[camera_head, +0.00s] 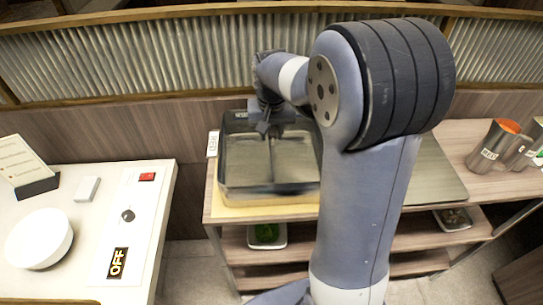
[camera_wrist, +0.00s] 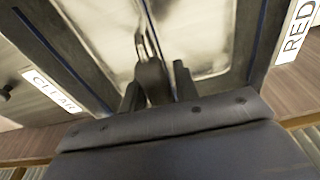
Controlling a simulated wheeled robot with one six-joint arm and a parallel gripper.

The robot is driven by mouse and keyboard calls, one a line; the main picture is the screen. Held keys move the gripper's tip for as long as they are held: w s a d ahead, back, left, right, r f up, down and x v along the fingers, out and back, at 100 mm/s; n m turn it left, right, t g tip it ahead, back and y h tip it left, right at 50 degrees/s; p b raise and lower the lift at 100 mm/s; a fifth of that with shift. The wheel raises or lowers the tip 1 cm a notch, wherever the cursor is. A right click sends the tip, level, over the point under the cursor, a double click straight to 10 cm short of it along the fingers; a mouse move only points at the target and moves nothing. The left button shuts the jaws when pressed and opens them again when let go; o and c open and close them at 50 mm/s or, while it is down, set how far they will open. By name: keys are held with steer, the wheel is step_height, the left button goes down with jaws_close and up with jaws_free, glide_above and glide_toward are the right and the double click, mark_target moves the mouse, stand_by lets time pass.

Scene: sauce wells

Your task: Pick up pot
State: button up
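No thing is plainly a pot. A dark rectangular metal container (camera_head: 233,183) with two wells stands on the middle counter. My gripper (camera_head: 270,128) is over its back edge, and its fingertips are small and dark in the head view. In the wrist view my gripper (camera_wrist: 158,88) points into the container, with two dark fingers apart. A narrow grey metal piece (camera_wrist: 152,76) shows between the fingers. I cannot tell whether it is a handle or the divider, or whether the fingers touch it.
Metal jugs (camera_head: 492,145) stand at the far right. Labels CLEAR (camera_wrist: 52,91) and RED (camera_wrist: 297,31) flank the container. A corrugated partition (camera_head: 150,57) runs behind.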

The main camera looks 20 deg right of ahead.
jaws_close()
steer(key=shift+r, duration=0.1)
steer(key=shift+w, duration=0.1)
